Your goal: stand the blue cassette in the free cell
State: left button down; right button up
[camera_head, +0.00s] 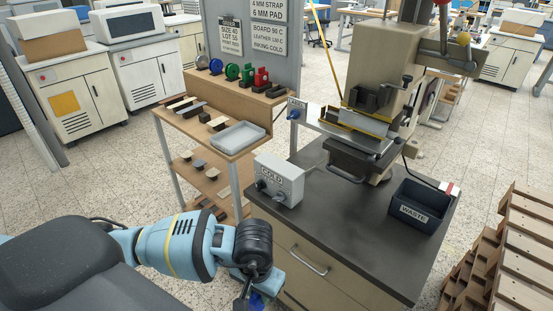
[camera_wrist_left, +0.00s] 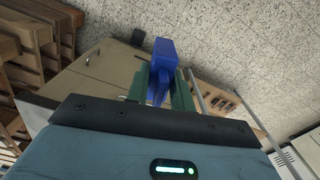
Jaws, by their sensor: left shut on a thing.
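My left gripper (camera_head: 250,297) is low in the head view, in front of the bench, mostly cut off by the frame's bottom edge. In the left wrist view, its green fingers are shut on the blue cassette (camera_wrist_left: 163,58), which sticks out beyond the fingertips. Several dark, blue, green and red pieces stand in a row on the wooden shelf unit's top (camera_head: 200,80), far from the gripper. I cannot tell which cell is free. My right gripper is out of view.
A dark-topped bench (camera_head: 330,235) carries a grey GOLD control box (camera_head: 278,180), a stamping press (camera_head: 375,95) and a WASTE bin (camera_head: 418,205). A grey tray (camera_head: 238,137) lies on the shelf unit. Wooden pallets (camera_head: 515,245) stand at right.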

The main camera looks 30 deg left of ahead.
aim_at(275, 93)
jog(key=j+z, duration=0.15)
jog(key=j, duration=0.2)
jog(key=k+j+z, duration=0.1)
jog(key=j, duration=0.3)
jog(key=j+z, duration=0.2)
jog(key=j, duration=0.35)
jog(key=j+z, duration=0.15)
jog(key=j, duration=0.45)
jog(key=k+j+z, duration=0.2)
jog(key=j, duration=0.35)
jog(key=j+z, duration=0.2)
jog(key=j, duration=0.35)
jog(key=j+z, duration=0.1)
jog(key=j, duration=0.3)
jog(key=k+j+z, duration=0.1)
jog(key=j, duration=0.25)
jog(key=k+j+z, duration=0.15)
jog(key=j, duration=0.2)
jog(key=j+z, duration=0.1)
jog(key=j, duration=0.3)
jog(key=k+j, duration=0.1)
jog(key=j, duration=0.35)
jog(key=k+j+z, duration=0.1)
jog(key=j, duration=0.35)
